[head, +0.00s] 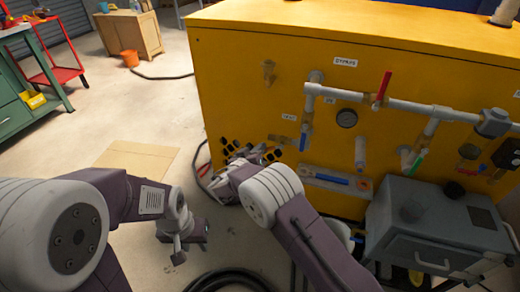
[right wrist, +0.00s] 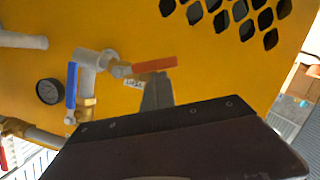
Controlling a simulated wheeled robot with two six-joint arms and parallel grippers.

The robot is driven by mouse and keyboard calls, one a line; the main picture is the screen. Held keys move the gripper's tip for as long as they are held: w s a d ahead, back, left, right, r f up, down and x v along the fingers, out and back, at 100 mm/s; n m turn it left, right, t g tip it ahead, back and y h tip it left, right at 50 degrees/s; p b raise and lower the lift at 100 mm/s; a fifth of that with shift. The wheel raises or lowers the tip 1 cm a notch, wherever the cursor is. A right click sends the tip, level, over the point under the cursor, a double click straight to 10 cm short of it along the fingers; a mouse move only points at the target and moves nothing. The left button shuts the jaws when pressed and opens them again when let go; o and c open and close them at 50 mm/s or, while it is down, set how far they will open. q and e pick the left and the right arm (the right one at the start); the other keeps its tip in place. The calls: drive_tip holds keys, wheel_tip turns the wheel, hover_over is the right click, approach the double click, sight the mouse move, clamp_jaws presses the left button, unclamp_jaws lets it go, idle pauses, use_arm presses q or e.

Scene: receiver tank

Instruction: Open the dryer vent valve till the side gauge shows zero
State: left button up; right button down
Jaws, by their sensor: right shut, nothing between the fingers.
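A small valve with an orange-red lever (head: 281,139) sits on the yellow cabinet front, left of a blue-levered valve (head: 303,139). In the right wrist view the orange lever (right wrist: 153,64) lies nearly level. A small label beside it is too small to read. My right gripper (right wrist: 157,80) is shut and empty, its tip at the lever; contact cannot be told. It also shows in the head view (head: 266,153). A round dark gauge (head: 346,118) is to the right, also in the right wrist view (right wrist: 49,91); its needle is unreadable. My left gripper (head: 190,240) hangs low over the floor, jaw state unclear.
The yellow cabinet (head: 250,85) carries grey pipes, a red lever (head: 383,87) and a green lever (head: 417,162). A grey box (head: 430,225) stands in front at right. Black hoses (head: 230,281) lie on the floor. A cardboard sheet (head: 135,158) lies at left.

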drive_tip(key=s+d+f+n+t+h+b, duration=0.1)
drive_tip(key=d+f+n+h+b, duration=0.2)
drive_tip(key=f+n+b, duration=0.3)
drive_tip(key=shift+s+d+n+b, duration=0.15)
drive_tip(key=shift+d+n+b, duration=0.4)
drive_tip(key=shift+n, duration=1.95)
drive_tip(key=shift+f, duration=0.1)
